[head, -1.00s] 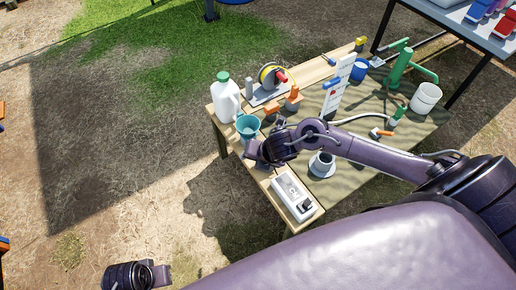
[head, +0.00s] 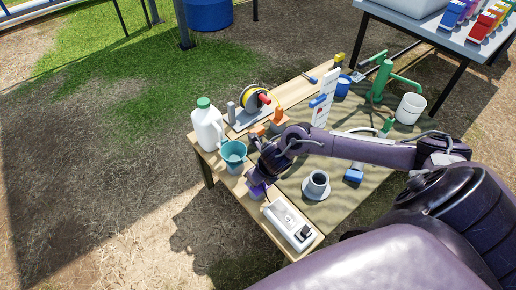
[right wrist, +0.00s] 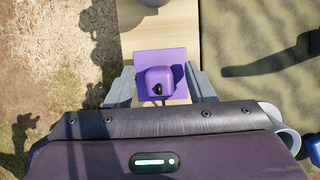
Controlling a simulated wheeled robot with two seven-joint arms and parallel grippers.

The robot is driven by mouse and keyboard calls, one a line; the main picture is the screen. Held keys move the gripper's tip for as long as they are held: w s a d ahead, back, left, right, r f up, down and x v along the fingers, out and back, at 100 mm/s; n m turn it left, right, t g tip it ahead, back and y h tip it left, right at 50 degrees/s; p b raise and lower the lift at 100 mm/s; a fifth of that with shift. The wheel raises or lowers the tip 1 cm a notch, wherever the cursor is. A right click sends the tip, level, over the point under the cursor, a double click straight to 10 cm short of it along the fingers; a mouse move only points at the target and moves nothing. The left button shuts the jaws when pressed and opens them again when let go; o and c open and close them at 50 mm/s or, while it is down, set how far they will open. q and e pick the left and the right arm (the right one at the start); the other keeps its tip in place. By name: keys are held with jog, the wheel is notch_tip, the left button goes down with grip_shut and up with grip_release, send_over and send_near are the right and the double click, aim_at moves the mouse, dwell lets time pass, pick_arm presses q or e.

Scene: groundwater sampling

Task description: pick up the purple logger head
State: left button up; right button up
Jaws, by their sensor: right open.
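The purple logger head (right wrist: 160,82) is a rounded block in the right wrist view, lying on a flat purple square (right wrist: 180,58) on the wooden table edge. My open right gripper (right wrist: 161,84) has one grey finger on each side of it, with gaps visible and nothing held. My left gripper is not in view.
A teal cup (head: 233,153) and a white jug (head: 207,128) stand beyond my gripper. A white device box (head: 290,224) lies nearer, and a grey cylinder on a round base (head: 317,186) stands right. Reel, board and green pump are farther back.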

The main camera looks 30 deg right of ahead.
jog(key=shift+c, duration=0.3)
jog(key=shift+w, duration=0.1)
grip_shut()
jog(key=shift+r, duration=0.1)
